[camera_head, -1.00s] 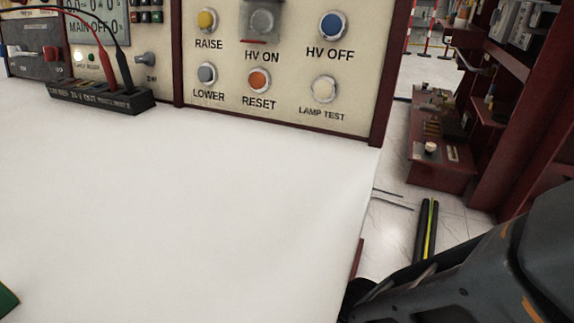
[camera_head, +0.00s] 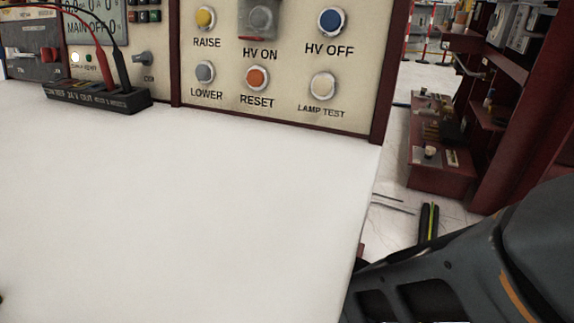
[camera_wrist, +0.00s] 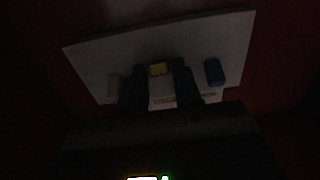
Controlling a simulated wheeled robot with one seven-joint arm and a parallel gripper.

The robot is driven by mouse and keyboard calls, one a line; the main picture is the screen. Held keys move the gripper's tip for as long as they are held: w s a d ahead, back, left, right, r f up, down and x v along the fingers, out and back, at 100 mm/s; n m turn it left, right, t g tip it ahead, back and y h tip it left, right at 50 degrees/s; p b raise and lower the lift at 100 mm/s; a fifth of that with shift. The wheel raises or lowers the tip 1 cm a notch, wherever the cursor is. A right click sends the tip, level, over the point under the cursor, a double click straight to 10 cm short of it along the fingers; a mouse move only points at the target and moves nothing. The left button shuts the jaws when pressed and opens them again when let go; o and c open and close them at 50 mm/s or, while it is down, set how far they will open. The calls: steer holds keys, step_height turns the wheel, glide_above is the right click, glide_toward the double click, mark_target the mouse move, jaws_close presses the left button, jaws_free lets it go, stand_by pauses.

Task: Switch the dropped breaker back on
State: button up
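The wrist view is very dark. It shows a pale tilted plate (camera_wrist: 110,52) with a small yellow piece (camera_wrist: 158,69), a blue block (camera_wrist: 214,72) to its right and a faint grey block (camera_wrist: 113,85) to its left. I cannot tell which of these, if any, is the dropped breaker. My gripper (camera_wrist: 160,78) shows as two dark fingers standing apart, with the yellow piece seen between them. Whether they touch anything is too dark to tell. In the head view my gripper is out of sight; only my arm shows at lower right.
A cream control panel (camera_head: 290,57) with labelled buttons stands behind a white, mostly clear tabletop (camera_head: 190,210). A black terminal block (camera_head: 97,98) with red and black leads sits at its left. Dark red shelving (camera_head: 495,120) stands at right beyond a strip of pale floor.

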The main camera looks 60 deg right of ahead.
jaws_close()
steer(key=r+y+p, duration=0.1)
steer(key=y+p, duration=0.2)
steer(key=p, duration=0.1)
steer(key=shift+r, duration=0.1)
stand_by(0.4)
steer(key=shift+o, duration=1.3)
jaws_free()
steer(key=p+v, duration=0.2)
steer(key=v, duration=0.5)
steer(key=shift+a, duration=0.45)
